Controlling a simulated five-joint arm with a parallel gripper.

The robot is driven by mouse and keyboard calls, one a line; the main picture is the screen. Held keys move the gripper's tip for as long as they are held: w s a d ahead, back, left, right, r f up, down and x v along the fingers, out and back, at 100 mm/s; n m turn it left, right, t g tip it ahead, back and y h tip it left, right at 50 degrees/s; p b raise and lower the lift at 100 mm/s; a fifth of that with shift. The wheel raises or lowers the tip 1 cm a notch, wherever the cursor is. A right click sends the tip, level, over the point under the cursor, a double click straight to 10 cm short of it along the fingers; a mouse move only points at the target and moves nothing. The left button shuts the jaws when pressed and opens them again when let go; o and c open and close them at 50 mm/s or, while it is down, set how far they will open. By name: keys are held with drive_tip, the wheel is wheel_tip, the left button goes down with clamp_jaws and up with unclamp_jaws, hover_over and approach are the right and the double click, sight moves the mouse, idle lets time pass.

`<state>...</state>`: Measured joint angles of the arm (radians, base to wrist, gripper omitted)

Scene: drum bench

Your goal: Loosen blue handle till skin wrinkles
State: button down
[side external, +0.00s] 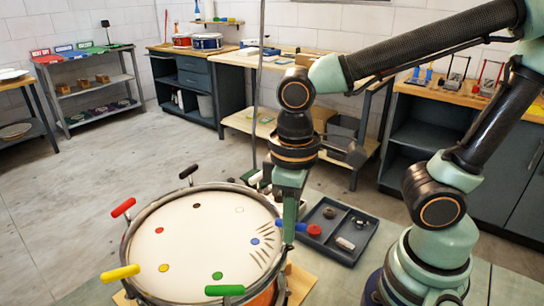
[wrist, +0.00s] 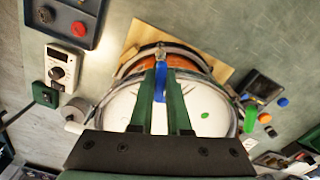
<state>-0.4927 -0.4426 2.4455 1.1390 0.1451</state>
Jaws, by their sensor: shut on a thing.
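The drum (side external: 128,247) has a pale skin (side external: 195,235) with coloured dots, and short dark wrinkle lines (side external: 262,250) show beside its blue dot (side external: 255,241). My gripper (side external: 288,235) reaches down at the drum's right rim and is shut on the blue handle (side external: 280,225), which is mostly hidden by the fingers there. In the wrist view the blue handle (wrist: 160,82) stands between the two green fingers (wrist: 160,72), over the rim. The skin also shows in the wrist view (wrist: 120,105), partly covered by my gripper.
Red (side external: 123,207), black (side external: 188,171), yellow (side external: 120,273) and green (side external: 224,290) handles stick out around the rim. A dark tray (side external: 352,222) with small parts lies right of the drum. The wrist view shows a white dial box (wrist: 63,68) nearby.

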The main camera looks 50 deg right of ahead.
drive_tip(key=c, duration=0.9)
unclamp_jaws()
wheel_tip(320, 180, up, 12)
drive_tip(key=shift+r, duration=0.1)
drive_tip(key=w+d+f+m+t, duration=0.1)
drive_tip(key=w+d+f+t, duration=0.1)
drive_tip(key=d, duration=0.1)
drive_tip(key=w+d+f+m+t, duration=0.1)
drive_tip(key=w+d+f, duration=0.1)
drive_tip(key=w+d, duration=0.1)
drive_tip(key=w+d+f+m+t, duration=0.2)
drive_tip(key=d, duration=0.3)
drive_tip(key=shift+w+d+t, duration=0.15)
drive_tip(key=shift+w+t, duration=0.15)
drive_tip(key=shift+w, duration=0.05)
